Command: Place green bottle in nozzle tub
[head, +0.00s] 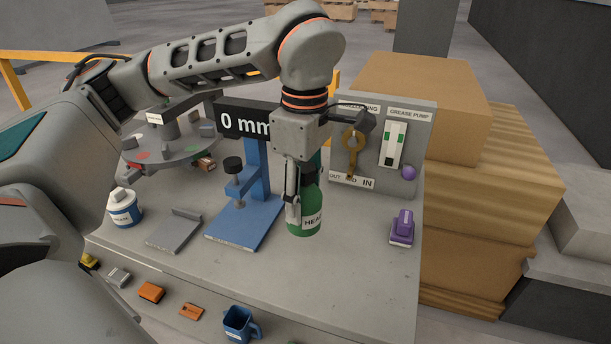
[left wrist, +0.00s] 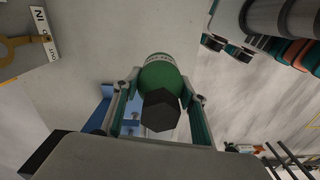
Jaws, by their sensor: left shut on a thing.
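The green bottle (head: 305,213) with a white label and a dark cap is upright in my left gripper (head: 292,200), over the middle of the stone slab (head: 350,245). The gripper's fingers are shut on its sides. The left wrist view shows the green bottle (left wrist: 162,75) between both fingers, cap toward the camera. I cannot tell whether its base touches the slab. A blue open tub with a side handle (head: 238,325) sits at the front edge; its label is too small to read, so I cannot tell whether it is the nozzle tub. My right gripper is out of view.
A blue stand (head: 245,215) with a "0 mm" display is just left of the bottle. A grey panel (head: 382,150) stands behind, and a purple item (head: 402,228) lies right. A white-and-blue bottle (head: 123,208) stands left.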

